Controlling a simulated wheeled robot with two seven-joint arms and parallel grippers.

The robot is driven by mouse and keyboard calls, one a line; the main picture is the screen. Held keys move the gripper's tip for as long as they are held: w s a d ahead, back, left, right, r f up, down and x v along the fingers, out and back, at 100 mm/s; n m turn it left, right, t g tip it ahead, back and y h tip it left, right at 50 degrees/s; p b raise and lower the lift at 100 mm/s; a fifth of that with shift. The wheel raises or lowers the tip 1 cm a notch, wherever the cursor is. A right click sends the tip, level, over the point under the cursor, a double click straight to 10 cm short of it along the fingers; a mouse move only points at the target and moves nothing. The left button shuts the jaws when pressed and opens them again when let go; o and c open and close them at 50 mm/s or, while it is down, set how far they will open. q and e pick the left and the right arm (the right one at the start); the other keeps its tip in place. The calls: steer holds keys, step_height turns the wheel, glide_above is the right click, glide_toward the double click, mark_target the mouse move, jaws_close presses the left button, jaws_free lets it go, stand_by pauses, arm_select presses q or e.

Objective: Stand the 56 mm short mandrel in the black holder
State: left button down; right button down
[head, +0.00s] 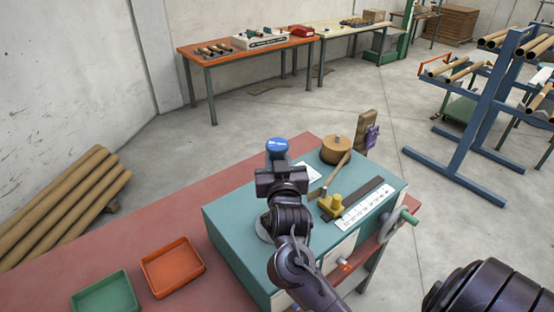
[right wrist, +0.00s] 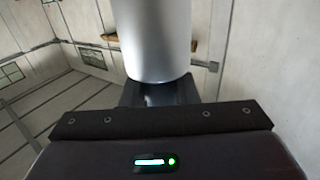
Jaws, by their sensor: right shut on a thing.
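The mandrel (head: 277,149) shows a blue top with pale lettering and stands roughly upright in my right gripper (head: 279,168). In the right wrist view the mandrel (right wrist: 155,40) is a smooth silver cylinder, its lower end at the dark fingers of my right gripper (right wrist: 155,92). That gripper is shut on it, over the rear left part of the teal machine top. I cannot make out its size marking. I cannot pick out a black holder; my arm hides part of the machine top. My left gripper is not in view.
An orange tray (head: 172,267) and a green tray (head: 106,296) lie on the red bench (head: 215,290). Brown tubes (head: 70,200) lie left.

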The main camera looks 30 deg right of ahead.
steer(key=shift+w+d+f+b, duration=0.15)
steer(key=shift+d+f+b, duration=0.1)
steer(key=shift+f+b, duration=0.5)
steer(key=shift+a+f+b, duration=0.1)
steer(key=shift+f+b, duration=0.35)
steer(key=shift+f, duration=0.2)
steer(key=shift+f+b, duration=0.75)
steer(key=shift+f, duration=0.1)
steer(key=shift+f+b, duration=1.15)
steer(key=shift+b, duration=0.1)
steer(key=shift+f+b, duration=0.7)
steer(key=shift+f, duration=0.45)
steer(key=c, duration=1)
jaws_free()
steer(key=shift+c, duration=0.2)
